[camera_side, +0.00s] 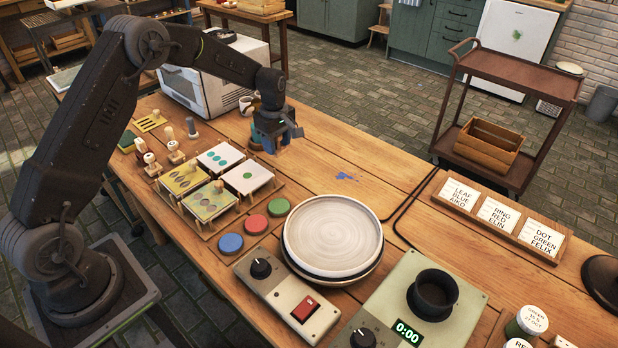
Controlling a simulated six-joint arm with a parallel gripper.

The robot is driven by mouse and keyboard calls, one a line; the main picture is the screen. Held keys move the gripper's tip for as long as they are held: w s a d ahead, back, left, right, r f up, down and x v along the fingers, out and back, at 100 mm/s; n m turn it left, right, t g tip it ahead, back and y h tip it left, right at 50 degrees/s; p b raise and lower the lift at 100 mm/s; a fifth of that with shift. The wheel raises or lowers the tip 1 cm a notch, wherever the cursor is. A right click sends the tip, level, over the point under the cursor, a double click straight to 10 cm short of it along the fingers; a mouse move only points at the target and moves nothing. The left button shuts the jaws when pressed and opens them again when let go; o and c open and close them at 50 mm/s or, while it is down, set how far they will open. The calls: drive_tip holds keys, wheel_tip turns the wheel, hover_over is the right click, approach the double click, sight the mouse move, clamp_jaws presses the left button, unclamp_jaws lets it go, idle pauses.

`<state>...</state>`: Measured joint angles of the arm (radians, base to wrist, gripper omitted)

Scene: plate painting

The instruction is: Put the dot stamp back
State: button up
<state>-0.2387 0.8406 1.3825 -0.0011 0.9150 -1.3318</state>
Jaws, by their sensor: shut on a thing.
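My gripper (277,138) is low over the table behind the card rack, to the right of the stamps. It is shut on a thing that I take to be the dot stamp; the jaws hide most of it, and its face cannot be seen. Several small wooden-handled stamps (175,152) stand at the left of the table. One grey-based stamp (192,130) stands behind them. The dot stamp's own place among them is too small to make out.
A white mug (246,105) and a white oven (200,85) are close behind my gripper. A rack of cards (232,218), colour pads (255,224) and a pale plate (333,235) are in front. The table to the right of my gripper is mostly clear, with a blue smear (346,176).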

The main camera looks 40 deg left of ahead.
hover_over(311, 184)
wheel_tip(311, 184, down, 6)
drive_tip(key=shift+d+r, duration=0.1)
drive_tip(key=shift+f, duration=1.95)
drive_tip(key=shift+f, duration=0.1)
drive_tip(key=o, duration=0.8)
drive_tip(key=shift+c, duration=0.2)
